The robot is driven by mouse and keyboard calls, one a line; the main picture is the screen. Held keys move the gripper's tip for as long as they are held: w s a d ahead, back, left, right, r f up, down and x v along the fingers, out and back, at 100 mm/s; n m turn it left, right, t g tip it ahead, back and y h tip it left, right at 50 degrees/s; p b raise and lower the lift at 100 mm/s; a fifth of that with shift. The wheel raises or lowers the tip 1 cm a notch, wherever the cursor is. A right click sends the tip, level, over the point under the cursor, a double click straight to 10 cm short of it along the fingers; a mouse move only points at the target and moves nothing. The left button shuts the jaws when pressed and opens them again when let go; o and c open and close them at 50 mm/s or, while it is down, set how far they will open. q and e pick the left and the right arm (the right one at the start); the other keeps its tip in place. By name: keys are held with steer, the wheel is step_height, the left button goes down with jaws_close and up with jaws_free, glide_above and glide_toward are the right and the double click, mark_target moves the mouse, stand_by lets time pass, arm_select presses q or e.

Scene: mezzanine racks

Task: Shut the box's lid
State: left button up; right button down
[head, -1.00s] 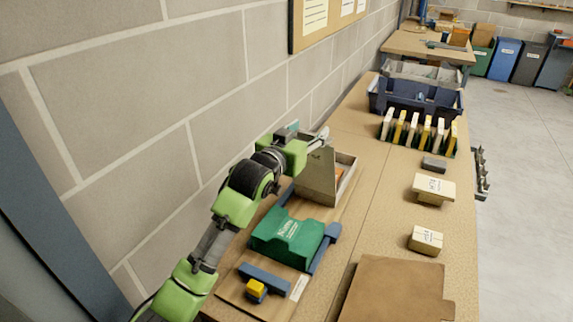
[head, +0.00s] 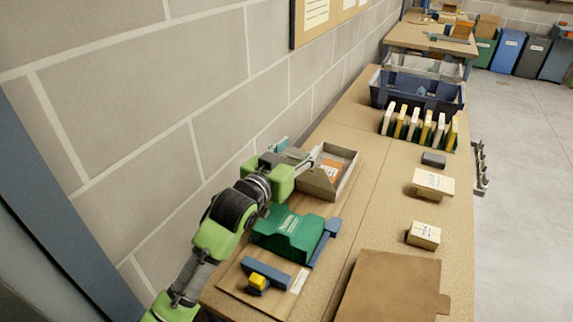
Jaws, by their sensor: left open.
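The grey box (head: 347,180) stands open on the bench by the wall, with an orange item (head: 331,171) inside. My right gripper is not in view.
A green moulded piece (head: 290,233) and a blue bar with a yellow block (head: 258,282) lie nearer. Small cartons (head: 424,235) and a flat brown sheet (head: 392,290) lie to the right. A blue crate (head: 417,95) stands farther back.

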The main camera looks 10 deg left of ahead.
arm_select(q)
steer(key=shift+s+a+f+p, duration=0.2)
steer(key=shift+s+a+f, duration=0.1)
steer(key=shift+s, duration=0.5)
steer(key=shift+s+a+f+p, duration=0.15)
steer(key=shift+s+a+f, duration=0.15)
steer(key=shift+s, duration=0.5)
steer(key=shift+s+a+f+p, duration=0.2)
steer(key=shift+s+a+f, duration=0.1)
steer(key=shift+s, duration=0.5)
steer(key=shift+r, duration=0.1)
